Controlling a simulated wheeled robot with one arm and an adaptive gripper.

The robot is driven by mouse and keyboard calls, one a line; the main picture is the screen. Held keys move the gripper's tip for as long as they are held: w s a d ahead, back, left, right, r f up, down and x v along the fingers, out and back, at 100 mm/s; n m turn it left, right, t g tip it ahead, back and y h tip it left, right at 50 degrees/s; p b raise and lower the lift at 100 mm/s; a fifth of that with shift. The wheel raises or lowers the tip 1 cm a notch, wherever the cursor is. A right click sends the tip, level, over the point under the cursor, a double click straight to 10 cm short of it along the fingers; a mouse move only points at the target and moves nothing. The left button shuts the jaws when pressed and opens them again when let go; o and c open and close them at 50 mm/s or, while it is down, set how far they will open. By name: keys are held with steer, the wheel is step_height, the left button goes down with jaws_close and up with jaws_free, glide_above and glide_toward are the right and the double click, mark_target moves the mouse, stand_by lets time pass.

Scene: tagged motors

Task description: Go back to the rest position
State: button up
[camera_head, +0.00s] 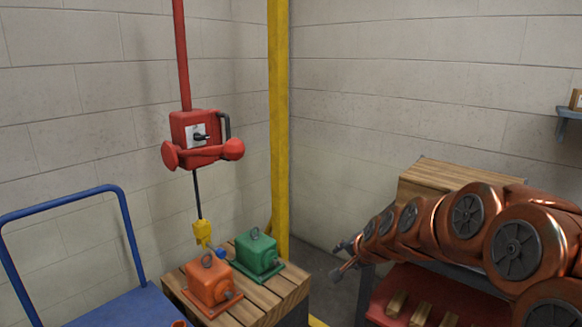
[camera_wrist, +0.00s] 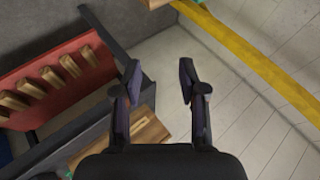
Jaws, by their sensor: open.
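My gripper (camera_head: 338,261) is at the end of my copper-coloured arm, which reaches in from the right of the head view. In the wrist view my gripper (camera_wrist: 160,78) shows its two dark fingers spread apart with nothing between them. An orange motor (camera_head: 207,289) and a green motor (camera_head: 257,254), each with a ring on top, stand on a wooden pallet-like top (camera_head: 286,290) to the left of my gripper. My gripper is apart from both.
A red hoist (camera_head: 195,135) hangs above the motors, its yellow hook block (camera_head: 203,232) close to them. A yellow post (camera_head: 278,120) stands behind. A blue cart (camera_head: 125,305) is at left. A red tray (camera_wrist: 35,75) with several wooden blocks lies beside my gripper.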

steer(key=s+d+f+n+g+h, duration=0.15)
steer(key=s+n+g, duration=0.35)
steer(key=s, duration=1.8)
steer(key=s+d+f+n+g+h, duration=0.15)
steer(key=s+n+g, duration=0.35)
steer(key=s, duration=1.7)
step_height(320, 180, up, 14)
steer(key=d+m+p, duration=0.1)
steer(key=p, duration=1.3)
steer(key=shift+r, duration=0.2)
steer(key=shift+s, duration=0.1)
steer(key=shift+c, duration=0.4)
